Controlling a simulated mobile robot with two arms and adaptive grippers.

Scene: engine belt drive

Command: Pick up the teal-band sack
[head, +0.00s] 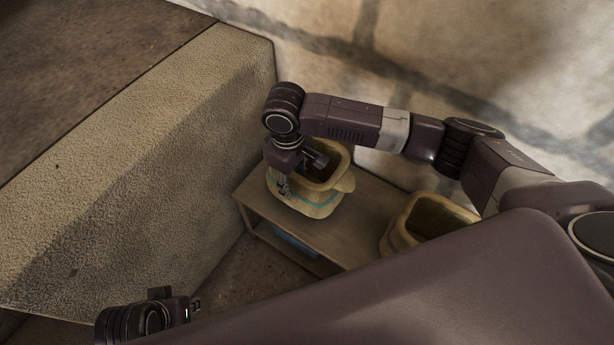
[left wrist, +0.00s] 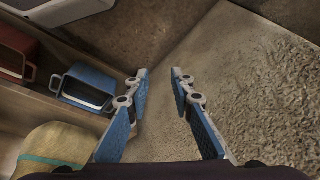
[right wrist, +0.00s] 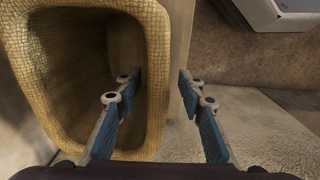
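The teal-band sack (head: 312,204) is a tan woven, open-topped sack with a teal stripe, upright on a wooden shelf unit (head: 352,235). Its teal band also shows at the lower left of the left wrist view (left wrist: 58,150). My right gripper (head: 301,173) is at the sack's near-left rim, open. In the right wrist view (right wrist: 160,78) one finger is over the sack's mouth and the other outside, with the rim between them; contact cannot be told. My left gripper (left wrist: 160,80) is open and empty, off to the sack's side; only part shows at the bottom of the head view.
A second tan sack (head: 437,217) stands to the right on the same unit, partly behind my arm. Blue containers (left wrist: 88,88) sit on the lower level. A large rough stone block (head: 150,170) rises at the left, and a wall stands behind.

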